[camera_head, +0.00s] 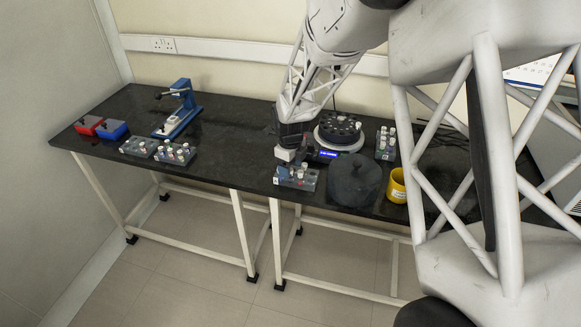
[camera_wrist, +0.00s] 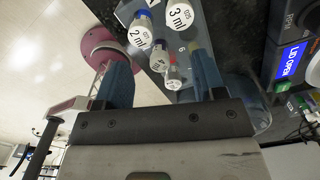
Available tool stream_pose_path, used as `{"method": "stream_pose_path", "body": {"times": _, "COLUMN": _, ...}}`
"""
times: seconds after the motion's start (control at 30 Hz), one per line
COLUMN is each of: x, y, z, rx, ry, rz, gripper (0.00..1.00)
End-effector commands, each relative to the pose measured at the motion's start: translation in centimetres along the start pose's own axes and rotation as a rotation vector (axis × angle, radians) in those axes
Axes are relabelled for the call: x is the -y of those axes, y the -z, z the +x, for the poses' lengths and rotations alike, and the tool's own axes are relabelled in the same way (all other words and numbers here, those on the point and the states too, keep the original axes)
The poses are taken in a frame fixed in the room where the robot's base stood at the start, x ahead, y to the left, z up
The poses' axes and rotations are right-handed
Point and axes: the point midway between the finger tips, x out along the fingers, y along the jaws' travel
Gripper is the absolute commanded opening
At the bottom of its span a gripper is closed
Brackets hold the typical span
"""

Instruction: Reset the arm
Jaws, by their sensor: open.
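My gripper (camera_head: 290,160) is at the end of my arm, low over the front edge of the dark bench, just above a small clear rack (camera_head: 300,183) of labelled vials. In the wrist view its two blue fingers (camera_wrist: 161,75) are spread apart. The white-capped vials marked 2 ml (camera_wrist: 140,35) and 3 ml (camera_wrist: 180,17) stand in the rack beyond the fingertips. A vial with a red band (camera_wrist: 172,76) shows between the fingers, and a yellowish one is partly behind the right finger. I see nothing gripped, but whether a finger touches a vial is unclear.
The open centrifuge (camera_head: 340,131) is right behind the rack; its display (camera_wrist: 292,60) reads LID OPEN. A dark round lid (camera_head: 355,180), a yellow mug (camera_head: 397,187) and another rack (camera_head: 386,146) stand to the right. Two racks (camera_head: 140,148) and a blue press (camera_head: 178,122) are left.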

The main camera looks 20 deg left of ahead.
Motion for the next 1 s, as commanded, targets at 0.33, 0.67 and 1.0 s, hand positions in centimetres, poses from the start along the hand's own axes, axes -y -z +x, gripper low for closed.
{"method": "stream_pose_path", "body": {"times": 0.33, "x": 0.0, "y": 0.0, "z": -1.5, "rx": 0.0, "ry": 0.0, "rz": 0.0, "gripper": 0.64}}
{"method": "stream_pose_path", "body": {"times": 0.67, "x": 0.0, "y": 0.0, "z": -2.9, "rx": 0.0, "ry": 0.0, "rz": 0.0, "gripper": 0.64}}
{"method": "stream_pose_path", "body": {"times": 1.0, "x": 0.0, "y": 0.0, "z": -4.3, "rx": 0.0, "ry": 0.0, "rz": 0.0, "gripper": 0.64}}
